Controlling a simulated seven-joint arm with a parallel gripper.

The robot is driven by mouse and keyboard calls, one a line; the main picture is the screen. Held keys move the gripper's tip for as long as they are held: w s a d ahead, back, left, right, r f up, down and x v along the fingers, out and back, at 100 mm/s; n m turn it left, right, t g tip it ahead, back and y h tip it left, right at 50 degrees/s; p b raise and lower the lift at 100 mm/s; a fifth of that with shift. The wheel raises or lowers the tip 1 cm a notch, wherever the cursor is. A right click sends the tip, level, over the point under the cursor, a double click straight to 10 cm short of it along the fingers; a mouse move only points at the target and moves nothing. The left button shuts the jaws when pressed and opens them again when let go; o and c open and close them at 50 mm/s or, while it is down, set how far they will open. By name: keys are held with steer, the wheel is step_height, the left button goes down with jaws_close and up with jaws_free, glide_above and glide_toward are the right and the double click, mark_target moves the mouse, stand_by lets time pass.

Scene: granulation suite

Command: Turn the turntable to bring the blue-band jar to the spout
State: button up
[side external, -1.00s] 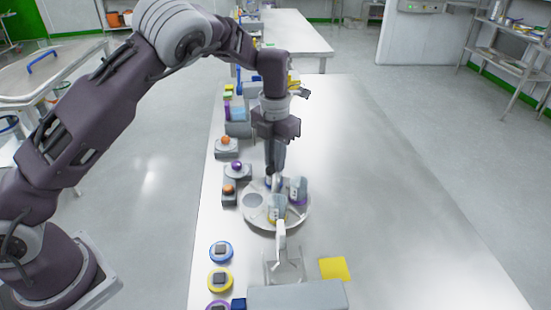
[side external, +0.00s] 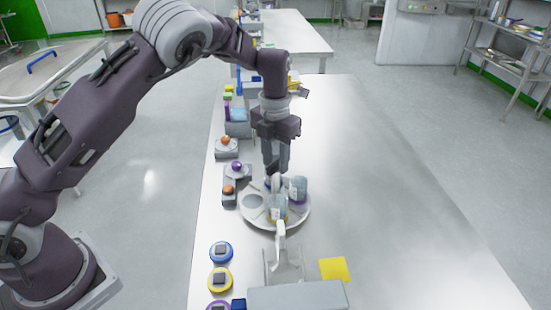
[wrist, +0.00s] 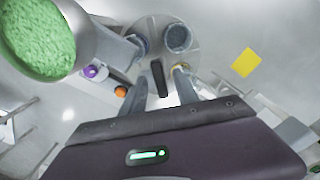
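The round turntable (side external: 291,221) stands on the bench and also shows in the wrist view (wrist: 156,28). The yellow-band jar (side external: 278,207) is on its near side, at the pale spout (side external: 281,232). The purple-band jar (side external: 298,188) is on its right. The blue-band jar (side external: 268,184) is on the far side, mostly hidden behind my gripper; it shows at the left of the disc in the wrist view (wrist: 135,45). My gripper (side external: 275,172) points down over the turntable. In the wrist view its fingers stand apart, with a dark upright bar (wrist: 159,78) between them; contact is unclear.
Button boxes with a purple (side external: 236,166) and an orange button (side external: 229,189) stand left of the turntable. Blue (side external: 221,251) and yellow (side external: 220,279) ringed discs lie nearer. A yellow sheet (side external: 335,269) lies near the spout. Green granules (wrist: 38,32) fill a container close to the wrist camera. The bench's right is clear.

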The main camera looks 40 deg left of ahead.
step_height(320, 180, up, 7)
steer(key=shift+r, duration=0.1)
stand_by(0.3)
